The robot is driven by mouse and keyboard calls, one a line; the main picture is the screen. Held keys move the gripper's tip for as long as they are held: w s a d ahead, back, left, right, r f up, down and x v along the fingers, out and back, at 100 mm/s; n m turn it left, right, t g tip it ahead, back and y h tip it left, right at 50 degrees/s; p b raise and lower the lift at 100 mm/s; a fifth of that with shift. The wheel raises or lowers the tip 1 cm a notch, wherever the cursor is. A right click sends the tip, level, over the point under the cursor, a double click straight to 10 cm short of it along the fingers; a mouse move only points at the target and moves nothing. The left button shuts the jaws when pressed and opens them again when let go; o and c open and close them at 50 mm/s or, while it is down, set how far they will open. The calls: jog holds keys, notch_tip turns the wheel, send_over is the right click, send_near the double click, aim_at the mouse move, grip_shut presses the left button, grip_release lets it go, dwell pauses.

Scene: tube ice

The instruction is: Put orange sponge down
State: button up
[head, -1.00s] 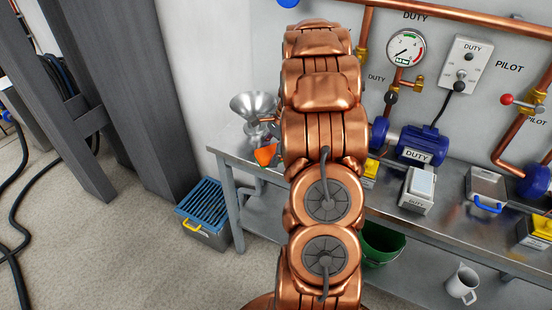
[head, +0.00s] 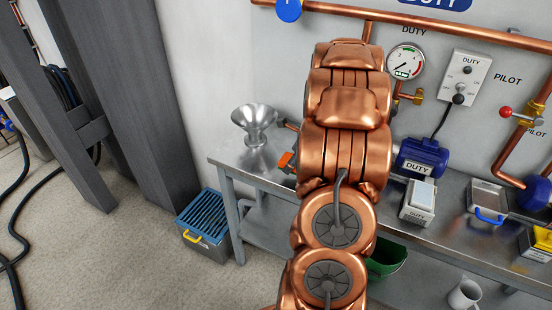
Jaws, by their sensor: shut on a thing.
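The orange sponge (head: 286,160) shows as a small orange patch at the left edge of my copper arm, over the left part of the steel bench (head: 232,165). Most of it is hidden behind the arm. My gripper (head: 293,150) is at the sponge and shut on it; the arm covers nearly all of the fingers. I cannot tell whether the sponge touches the bench top.
A metal funnel (head: 255,120) stands at the bench's left end. A blue-topped crate (head: 202,218) is on the floor to the left. A white DUTY box (head: 418,203), a metal tray (head: 488,200) and a yellow box (head: 537,243) stand to the right. A green bucket (head: 388,258) is below.

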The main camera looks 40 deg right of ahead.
jog(key=p, duration=0.2)
send_over(274, 166)
jog(key=shift+s+d+f, duration=0.15)
jog(key=shift+s+f, duration=0.25)
jog(key=shift+f+p, duration=0.6)
jog(key=shift+f, duration=1.15)
jog(key=shift+f, duration=0.15)
jog(key=o, duration=1.1)
